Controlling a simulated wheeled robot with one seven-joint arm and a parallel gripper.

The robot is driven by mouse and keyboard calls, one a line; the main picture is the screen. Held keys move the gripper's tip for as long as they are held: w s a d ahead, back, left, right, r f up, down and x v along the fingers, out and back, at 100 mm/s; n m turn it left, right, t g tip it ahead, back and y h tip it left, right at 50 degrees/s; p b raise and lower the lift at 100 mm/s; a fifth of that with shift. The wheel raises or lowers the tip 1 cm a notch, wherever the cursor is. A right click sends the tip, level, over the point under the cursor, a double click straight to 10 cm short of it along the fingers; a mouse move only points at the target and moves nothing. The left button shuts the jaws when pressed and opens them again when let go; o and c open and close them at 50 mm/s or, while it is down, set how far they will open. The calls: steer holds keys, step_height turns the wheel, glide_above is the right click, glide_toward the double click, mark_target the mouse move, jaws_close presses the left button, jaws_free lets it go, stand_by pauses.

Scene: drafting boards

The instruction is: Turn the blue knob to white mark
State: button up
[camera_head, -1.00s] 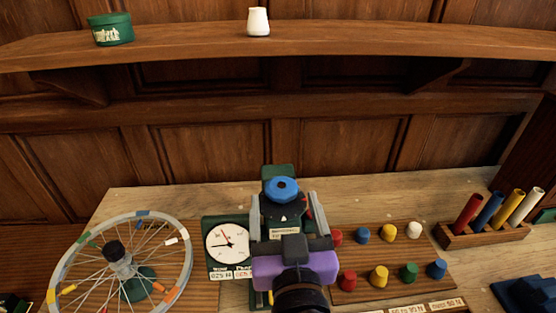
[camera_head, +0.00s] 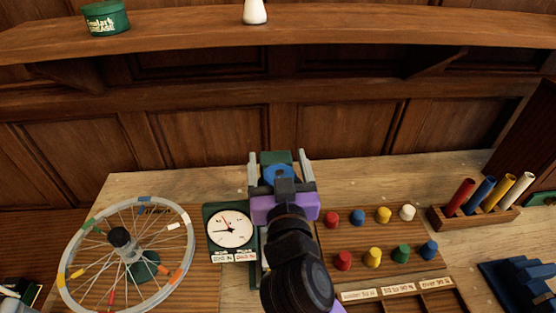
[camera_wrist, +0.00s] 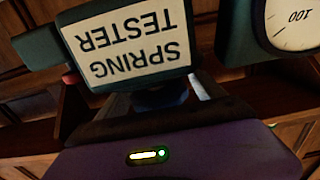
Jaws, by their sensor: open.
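The blue knob (camera_head: 278,173) sits on the dark green spring tester (camera_head: 274,157) at the back of the bench. My gripper (camera_head: 278,155) is open, with its grey fingers on the left and right of the knob. I cannot tell whether either finger touches it. My purple gripper body hides the tester's lower part, and I cannot make out the white mark. In the wrist view the tester's label (camera_wrist: 130,45) shows upside down, and a dark blue part of the knob (camera_wrist: 162,98) shows below it, mostly hidden.
A white dial (camera_head: 230,229) stands left of the tester, and a spoked wheel (camera_head: 80,280) lies farther left. A board of coloured pegs (camera_head: 340,283) is close on the right, with a rack of coloured tubes (camera_head: 475,217) beyond. A shelf (camera_head: 180,37) runs above.

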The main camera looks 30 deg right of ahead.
steer(key=c, duration=1.4)
steer(key=shift+o, duration=0.2)
